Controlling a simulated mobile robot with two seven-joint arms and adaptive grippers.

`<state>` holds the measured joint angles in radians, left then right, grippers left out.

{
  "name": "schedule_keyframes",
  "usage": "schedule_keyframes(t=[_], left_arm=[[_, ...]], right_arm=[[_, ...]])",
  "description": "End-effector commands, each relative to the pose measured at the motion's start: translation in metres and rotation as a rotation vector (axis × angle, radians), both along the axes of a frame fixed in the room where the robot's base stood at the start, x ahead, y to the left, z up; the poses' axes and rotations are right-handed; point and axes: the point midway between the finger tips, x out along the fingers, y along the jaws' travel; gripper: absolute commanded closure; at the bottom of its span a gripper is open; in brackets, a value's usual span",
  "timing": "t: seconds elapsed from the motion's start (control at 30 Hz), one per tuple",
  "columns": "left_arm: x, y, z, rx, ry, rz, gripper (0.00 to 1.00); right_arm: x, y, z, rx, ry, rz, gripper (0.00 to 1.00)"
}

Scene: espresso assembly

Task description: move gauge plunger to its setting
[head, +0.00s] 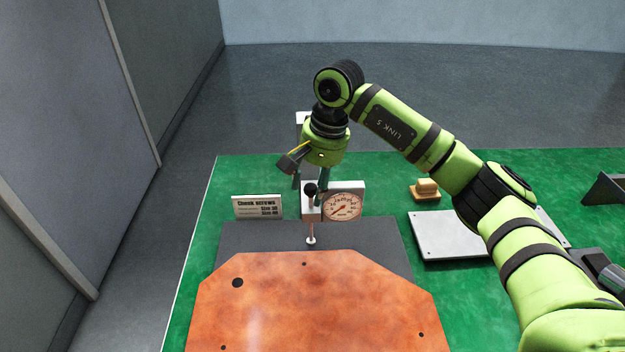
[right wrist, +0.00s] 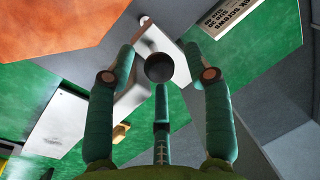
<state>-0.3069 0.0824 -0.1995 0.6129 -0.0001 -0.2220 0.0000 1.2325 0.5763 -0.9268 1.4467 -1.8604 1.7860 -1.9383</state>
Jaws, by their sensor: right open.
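The gauge has a white body with a round dial (head: 343,206) and stands at the back of the dark grey mat. Its plunger has a black ball knob (head: 310,190) on top and a thin rod ending in a small pale foot (head: 311,241). My right gripper (head: 309,184) comes down from above with its green fingers spread around the knob. In the right wrist view the knob (right wrist: 159,67) lies between the open fingers (right wrist: 160,58), with no clear contact. The gauge's pale body (right wrist: 160,42) shows behind it. My left gripper is not in view.
A copper-coloured plate (head: 305,310) with holes lies in front of the plunger. A "Check screws" sign (head: 257,213) stands left of the gauge. A pale flat plate (head: 445,236) and a yellowish block (head: 427,187) lie to the right on the green table (head: 540,180).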

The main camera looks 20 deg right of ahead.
Motion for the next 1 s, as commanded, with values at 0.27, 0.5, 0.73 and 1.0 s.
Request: schedule_keyframes(t=[0.27, 0.5, 0.73, 1.0], left_arm=[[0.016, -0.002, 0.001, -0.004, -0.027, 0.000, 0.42], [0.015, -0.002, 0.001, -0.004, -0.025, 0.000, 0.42], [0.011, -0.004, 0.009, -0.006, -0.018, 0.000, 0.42], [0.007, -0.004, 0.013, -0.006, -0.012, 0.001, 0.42]], right_arm=[[0.000, 0.001, -0.002, 0.001, -0.001, 0.001, 0.48], [0.000, 0.001, -0.002, 0.001, 0.000, 0.000, 1.00], [0.001, 0.000, 0.019, 0.000, -0.006, -0.002, 1.00], [0.001, 0.000, 0.038, 0.001, -0.004, -0.003, 1.00]])
